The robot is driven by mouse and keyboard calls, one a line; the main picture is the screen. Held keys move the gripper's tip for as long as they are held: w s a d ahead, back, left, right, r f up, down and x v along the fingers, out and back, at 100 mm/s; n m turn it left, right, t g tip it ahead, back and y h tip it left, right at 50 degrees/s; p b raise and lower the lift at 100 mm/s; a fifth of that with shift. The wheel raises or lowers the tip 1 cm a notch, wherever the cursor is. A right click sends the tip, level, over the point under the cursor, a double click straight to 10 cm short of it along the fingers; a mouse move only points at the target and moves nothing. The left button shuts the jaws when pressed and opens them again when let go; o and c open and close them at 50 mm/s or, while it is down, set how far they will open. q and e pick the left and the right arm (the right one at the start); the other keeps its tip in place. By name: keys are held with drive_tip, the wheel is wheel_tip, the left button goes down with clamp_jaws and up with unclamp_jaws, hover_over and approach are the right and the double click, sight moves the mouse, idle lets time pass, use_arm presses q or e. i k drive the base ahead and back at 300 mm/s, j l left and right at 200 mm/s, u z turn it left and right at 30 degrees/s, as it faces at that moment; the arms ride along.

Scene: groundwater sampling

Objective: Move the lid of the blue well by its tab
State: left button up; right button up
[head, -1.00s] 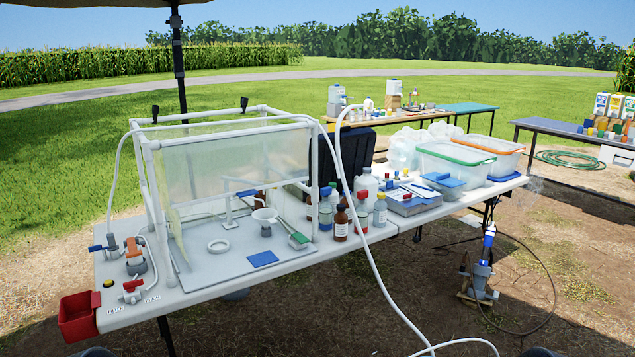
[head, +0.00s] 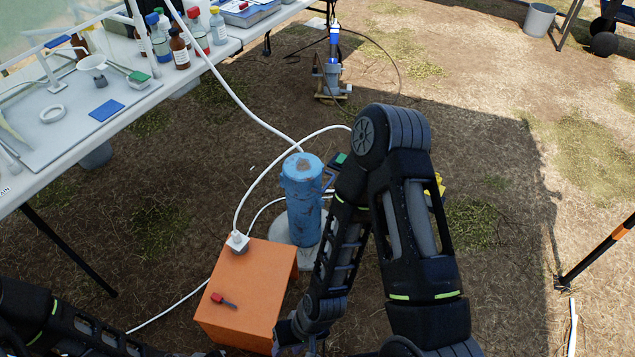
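The blue well (head: 304,208) is an upright, worn blue pipe on a pale round base in the middle of the head view. Its lid (head: 302,166) sits on top, blue with a brownish patch; I cannot make out the tab clearly. My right arm bends just right of the well and partly covers its surroundings. My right gripper (head: 292,338) is low at the bottom edge, below the well and by the orange box; its fingers are too dark and cut off to read. My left arm lies at the bottom left, and its fingers cannot be made out.
An orange box (head: 250,288) with a red-handled item (head: 222,300) on it stands in front of the well. White tubes (head: 262,180) run around the well. The white table (head: 150,100) is at upper left.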

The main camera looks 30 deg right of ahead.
sight(302, 173)
drive_tip(key=z, duration=1.65)
drive_tip(key=i, duration=0.65)
